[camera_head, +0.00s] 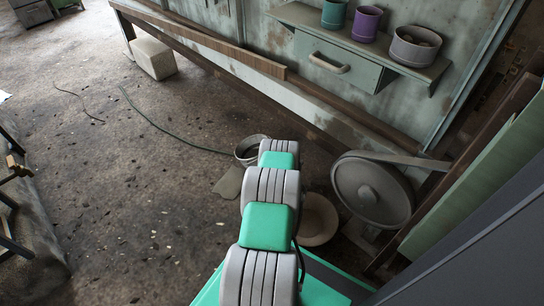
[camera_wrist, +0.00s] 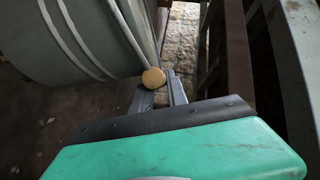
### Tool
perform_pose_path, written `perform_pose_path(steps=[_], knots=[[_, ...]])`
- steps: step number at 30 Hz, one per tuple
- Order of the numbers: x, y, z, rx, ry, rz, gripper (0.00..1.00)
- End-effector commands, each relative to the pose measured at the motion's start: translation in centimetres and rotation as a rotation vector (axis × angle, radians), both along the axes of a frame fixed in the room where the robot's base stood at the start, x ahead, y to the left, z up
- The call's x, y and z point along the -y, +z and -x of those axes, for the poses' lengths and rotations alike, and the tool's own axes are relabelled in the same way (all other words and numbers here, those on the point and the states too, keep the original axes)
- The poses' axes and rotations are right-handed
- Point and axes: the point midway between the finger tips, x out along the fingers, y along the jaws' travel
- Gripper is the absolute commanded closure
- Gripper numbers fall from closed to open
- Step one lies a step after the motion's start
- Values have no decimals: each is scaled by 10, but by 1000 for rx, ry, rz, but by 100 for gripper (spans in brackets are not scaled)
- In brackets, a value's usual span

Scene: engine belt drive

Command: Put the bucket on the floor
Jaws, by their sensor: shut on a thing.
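The grey metal bucket (camera_head: 241,157) shows in the head view just past the end of my arm, which hides part of it. Its open top faces up. In the wrist view the ribbed side of the bucket (camera_wrist: 85,38) fills the upper left, close to my gripper (camera_wrist: 161,92). The gripper's two fingers are shut by a round tan knob (camera_wrist: 154,78), which looks like the end of the bucket's handle grip. My gripper is hidden behind the arm in the head view. The bucket's underside is hidden, so its gap to the floor cannot be told.
The stained floor (camera_head: 140,190) is open to the left, with a thin hose (camera_head: 160,130) across it. A wall shelf (camera_head: 310,17) holds several pots. A large pulley wheel (camera_head: 372,190) and a round tan object (camera_head: 317,220) stand right of my arm. A pale block (camera_head: 153,58) lies farther back.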

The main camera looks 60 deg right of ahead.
Motion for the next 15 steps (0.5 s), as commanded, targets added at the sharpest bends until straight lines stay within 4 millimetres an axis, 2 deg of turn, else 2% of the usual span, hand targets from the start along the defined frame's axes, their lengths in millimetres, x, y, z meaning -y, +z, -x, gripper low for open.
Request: perform_pose_path(steps=[1, 5, 9, 13, 15], knots=[[6, -8, -2, 3, 0, 3, 100], [12, -14, -4, 2, 0, 3, 100], [18, -30, -5, -1, -1, -2, 100], [16, -50, -5, -2, 1, -4, 100], [16, -54, -5, -2, 1, -3, 100]])
